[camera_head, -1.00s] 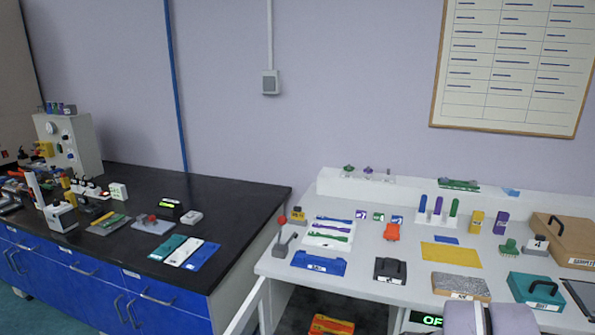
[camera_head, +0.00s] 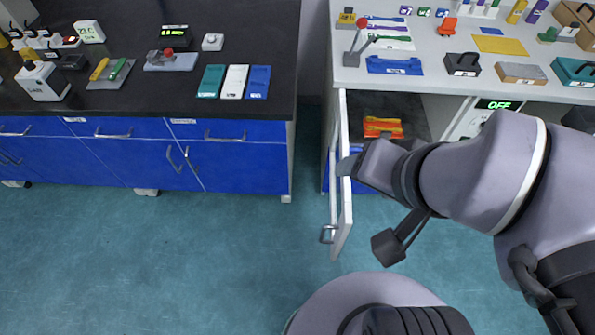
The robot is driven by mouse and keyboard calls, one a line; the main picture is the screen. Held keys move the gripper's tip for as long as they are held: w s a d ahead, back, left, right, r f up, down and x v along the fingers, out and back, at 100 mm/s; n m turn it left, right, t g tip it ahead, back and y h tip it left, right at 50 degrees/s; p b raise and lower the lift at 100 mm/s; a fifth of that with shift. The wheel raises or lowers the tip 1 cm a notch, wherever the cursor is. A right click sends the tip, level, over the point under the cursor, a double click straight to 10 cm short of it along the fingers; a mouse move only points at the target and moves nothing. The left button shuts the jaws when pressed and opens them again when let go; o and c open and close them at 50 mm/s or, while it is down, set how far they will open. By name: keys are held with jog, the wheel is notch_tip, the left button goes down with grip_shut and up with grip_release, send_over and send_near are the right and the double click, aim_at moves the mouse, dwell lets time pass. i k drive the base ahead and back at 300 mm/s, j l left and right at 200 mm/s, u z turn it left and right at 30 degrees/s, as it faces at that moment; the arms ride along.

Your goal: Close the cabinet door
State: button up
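The white cabinet door (camera_head: 342,185) stands wide open under the white bench at the right, swung out toward me over the floor. Its metal handle (camera_head: 327,233) is near its free lower edge, on the left face. The cabinet interior behind it shows an orange-red item (camera_head: 383,127) on a dark shelf. My arm reaches in from the right on the inner side of the door. Its end lies close to the door's inner face; I cannot tell whether it touches. The gripper fingers are not visible, probably hidden behind the door or the arm.
A black-topped bench with blue cabinets (camera_head: 235,165) stands at left. The teal floor (camera_head: 200,260) left of the door is clear.

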aim_at(340, 232)
jog(key=j, duration=0.2)
jog(key=k+l, duration=0.1)
jog(key=l, duration=0.25)
jog(key=k+l, duration=0.15)
jog(key=l, duration=0.15)
jog(key=k+l, duration=0.1)
jog(key=l, duration=0.25)
jog(key=k+l+u, duration=0.1)
jog(key=l, duration=0.25)
